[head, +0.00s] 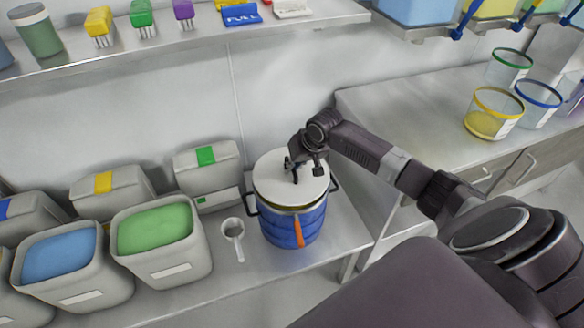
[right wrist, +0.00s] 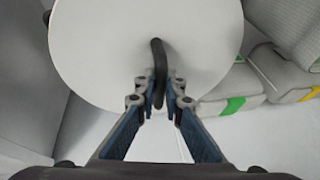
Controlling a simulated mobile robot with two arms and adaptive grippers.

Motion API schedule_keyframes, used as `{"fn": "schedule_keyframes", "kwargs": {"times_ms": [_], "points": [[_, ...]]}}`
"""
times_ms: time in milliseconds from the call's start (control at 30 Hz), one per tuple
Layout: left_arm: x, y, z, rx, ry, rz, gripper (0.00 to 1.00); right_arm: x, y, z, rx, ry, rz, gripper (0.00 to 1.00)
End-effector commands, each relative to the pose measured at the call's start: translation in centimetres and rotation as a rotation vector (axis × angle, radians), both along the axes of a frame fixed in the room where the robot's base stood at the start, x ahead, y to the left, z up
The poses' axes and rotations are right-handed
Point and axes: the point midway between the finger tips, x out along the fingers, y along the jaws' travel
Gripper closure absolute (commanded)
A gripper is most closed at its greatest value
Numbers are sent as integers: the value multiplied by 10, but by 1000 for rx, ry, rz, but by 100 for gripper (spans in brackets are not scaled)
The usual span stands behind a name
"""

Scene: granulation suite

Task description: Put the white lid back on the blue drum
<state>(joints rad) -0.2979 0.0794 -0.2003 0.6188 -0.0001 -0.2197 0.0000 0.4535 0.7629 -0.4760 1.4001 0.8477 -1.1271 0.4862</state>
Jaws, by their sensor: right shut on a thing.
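The white lid (head: 275,185) is over the top of the blue drum (head: 285,228), roughly level and covering its mouth. A gold-coloured rim shows below the lid's front edge; I cannot tell whether the lid rests fully on it. My right gripper (head: 293,165) is above the lid, shut on its dark handle. In the right wrist view the gripper (right wrist: 160,105) has its fingertips on either side of the black handle (right wrist: 158,60), with the white lid (right wrist: 110,50) behind. The drum is hidden there. My left gripper is not in view.
A metal scoop (head: 233,232) lies left of the drum. Bins with green powder (head: 165,265) and blue powder (head: 75,285) stand further left. A closed bin with a green label (head: 207,165) is behind. Clear buckets (head: 495,115) stand on the right counter. A shelf (head: 190,45) runs above.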

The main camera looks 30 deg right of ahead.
Motion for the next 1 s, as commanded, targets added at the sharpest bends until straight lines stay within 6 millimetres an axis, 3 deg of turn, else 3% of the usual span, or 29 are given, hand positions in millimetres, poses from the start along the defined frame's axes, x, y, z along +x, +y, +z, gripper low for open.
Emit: {"fn": "schedule_keyframes", "kwargs": {"times_ms": [1000], "points": [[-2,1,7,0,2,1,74,0,0,-2,1,-1,-1,100]]}}
